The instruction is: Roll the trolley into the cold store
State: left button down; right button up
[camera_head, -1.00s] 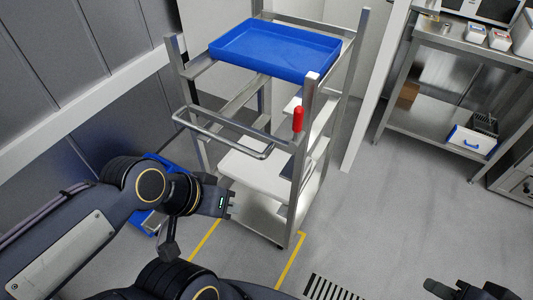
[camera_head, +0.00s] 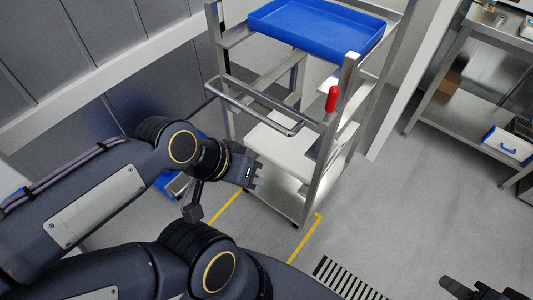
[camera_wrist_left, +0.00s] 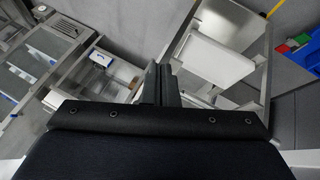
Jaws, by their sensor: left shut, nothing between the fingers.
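The trolley (camera_head: 312,195) is a metal frame with white shelves, standing upright over yellow floor tape. A blue tray (camera_head: 318,25) lies on its top. A handle bar (camera_head: 262,108) sticks out from its near side, and a red grip (camera_head: 332,98) sits on its near right post. My left gripper (camera_head: 257,180) is below the handle bar in the picture, in front of the lower shelves and apart from the bar. In the left wrist view its fingers (camera_wrist_left: 159,86) are shut and empty, with the white shelf (camera_wrist_left: 215,48) beyond. My right gripper (camera_head: 485,290) is partly cut off; its jaw opening is unclear.
Grey panelled walls with a pale rail (camera_head: 110,75) run along the left. A steel bench (camera_head: 465,115) stands at the right with a white, blue-handled box (camera_head: 508,146) on its lower shelf. A floor grating (camera_head: 345,280) lies at the front. Floor right of the trolley is clear.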

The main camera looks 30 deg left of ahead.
aim_at(244, 108)
dwell(0.3)
